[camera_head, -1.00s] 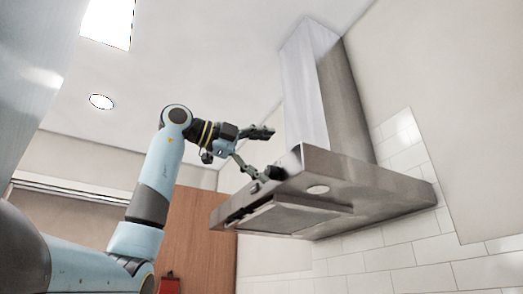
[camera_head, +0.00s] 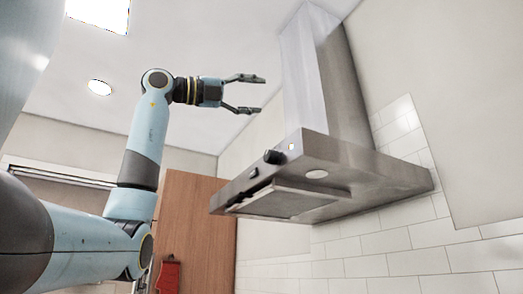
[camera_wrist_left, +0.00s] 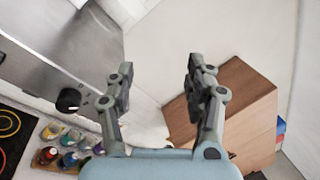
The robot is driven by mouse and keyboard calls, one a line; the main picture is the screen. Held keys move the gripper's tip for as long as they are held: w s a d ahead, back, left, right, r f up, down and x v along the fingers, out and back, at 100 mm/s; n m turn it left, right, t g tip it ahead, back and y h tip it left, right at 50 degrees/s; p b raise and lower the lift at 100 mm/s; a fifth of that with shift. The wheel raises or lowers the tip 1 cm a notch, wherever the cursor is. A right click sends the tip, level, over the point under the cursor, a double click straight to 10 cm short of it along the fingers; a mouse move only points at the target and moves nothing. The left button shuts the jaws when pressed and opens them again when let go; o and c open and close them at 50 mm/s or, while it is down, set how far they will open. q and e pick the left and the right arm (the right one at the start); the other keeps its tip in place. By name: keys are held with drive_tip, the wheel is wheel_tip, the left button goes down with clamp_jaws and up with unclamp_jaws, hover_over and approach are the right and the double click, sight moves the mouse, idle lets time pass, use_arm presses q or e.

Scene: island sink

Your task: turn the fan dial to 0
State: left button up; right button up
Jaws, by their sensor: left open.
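The range hood (camera_head: 345,165) hangs on the wall at the right of the head view. A round black dial (camera_head: 274,157) sticks out from its front edge, and a smaller black knob or button (camera_head: 254,173) sits lower left of it. Their markings are too small to read. My left gripper (camera_head: 258,94) is open and empty, above the dial and apart from the hood. In the left wrist view a black dial (camera_wrist_left: 68,100) on the steel front lies left of my open left gripper (camera_wrist_left: 160,75). My right gripper is not in view.
The hood's chimney (camera_head: 322,85) rises right of my left gripper. A wooden panel (camera_head: 192,225) stands behind my arm, with a red object (camera_head: 168,277) before it. The wrist view shows a black cooktop (camera_wrist_left: 12,140) and several small jars (camera_wrist_left: 65,145) below. Space around the gripper is clear.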

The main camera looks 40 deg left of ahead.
use_arm(q)
drive_tip(key=s+a+f+m+y+b, duration=0.1)
drive_tip(key=s+a+f+m+b, duration=0.2)
drive_tip(key=s+f+m, duration=0.5)
drive_tip(key=m+y+b, duration=0.1)
drive_tip(key=y+b, duration=0.1)
drive_tip(key=y, duration=0.1)
approach(266, 155)
drive_tip(key=shift+g, duration=0.5)
drive_tip(key=p+x, duration=0.5)
drive_tip(key=r+p+x, duration=0.1)
drive_tip(key=p+x, duration=0.1)
drive_tip(key=p, duration=0.1)
drive_tip(key=shift+w+r, duration=0.1)
drive_tip(key=shift+w, duration=0.1)
drive_tip(key=shift+w+d+f+p, duration=0.25)
drive_tip(key=shift+w+p, duration=0.1)
drive_tip(key=shift+w, duration=0.25)
drive_tip(key=shift+a, duration=0.1)
clamp_jaws()
